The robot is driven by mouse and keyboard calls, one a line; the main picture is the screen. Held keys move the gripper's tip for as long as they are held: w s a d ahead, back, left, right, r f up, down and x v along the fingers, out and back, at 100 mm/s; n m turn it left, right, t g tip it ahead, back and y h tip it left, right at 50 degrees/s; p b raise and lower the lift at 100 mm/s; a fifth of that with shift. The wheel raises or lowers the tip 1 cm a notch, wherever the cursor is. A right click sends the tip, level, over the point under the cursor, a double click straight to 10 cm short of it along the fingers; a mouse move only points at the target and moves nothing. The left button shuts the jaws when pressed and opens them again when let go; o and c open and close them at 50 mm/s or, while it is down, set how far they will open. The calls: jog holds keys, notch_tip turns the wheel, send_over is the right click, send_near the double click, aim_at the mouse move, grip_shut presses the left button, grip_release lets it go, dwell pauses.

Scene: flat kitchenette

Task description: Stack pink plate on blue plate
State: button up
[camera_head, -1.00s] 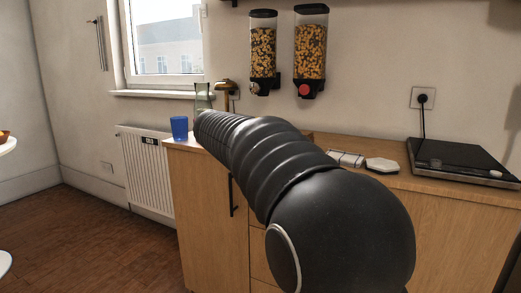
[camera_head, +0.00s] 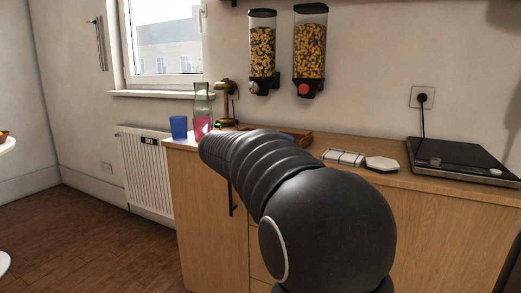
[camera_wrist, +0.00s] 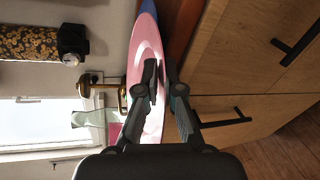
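The pink plate (camera_wrist: 139,60) fills the middle of the wrist view, seen at a slant; my arm hides it in the head view. My gripper (camera_wrist: 161,66) has its fingers partly closed at the plate's near rim. One finger overlaps the plate's upper face and the other lies along its lower edge. A gap shows between the fingertips, and firm contact cannot be made out. Part of the blue plate (camera_wrist: 150,7) shows beyond the pink plate at the top of the wrist view. A sliver of blue (camera_head: 287,136) shows behind my arm in the head view.
A brown tray (camera_head: 301,137) lies on the wooden counter. A white dish (camera_head: 381,164) and a hotplate (camera_head: 464,162) are right.

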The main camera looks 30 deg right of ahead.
jog(key=o, duration=0.3)
jog(key=shift+o, duration=0.2)
jog(key=shift+r, duration=0.15)
jog(key=v, duration=1.2)
jog(key=shift+b, duration=0.3)
jog(key=s+f+m+g+y, duration=0.1)
jog(key=s+f+m+y, duration=0.1)
jog(key=s+f, duration=0.4)
jog(key=s+a+f+m+g+y, duration=0.1)
jog(key=s+f+m+g+y, duration=0.1)
jog(key=s+f, duration=0.5)
jog(key=s+m+y, duration=0.1)
jog(key=s, duration=0.3)
jog(key=shift+s+a+m+y, duration=0.3)
jog(key=shift+a+y, duration=0.05)
jog(key=shift+y, duration=0.05)
jog(key=s+a+f+m+y, duration=0.1)
jog(key=s+a+f+y, duration=0.1)
jog(key=s+f, duration=0.1)
jog(key=s+a+f+m+y, duration=0.2)
jog(key=s+a+f, duration=0.1)
jog(key=s+f, duration=0.1)
jog(key=s+a+f+m+y, duration=0.2)
jog(key=s+a+f, duration=0.1)
jog(key=s, duration=0.3)
jog(key=shift+a+f+g, duration=0.15)
jog(key=shift+f+g, duration=0.15)
jog(key=c, duration=0.3)
jog(key=shift+s+a+f, duration=0.1)
grip_shut()
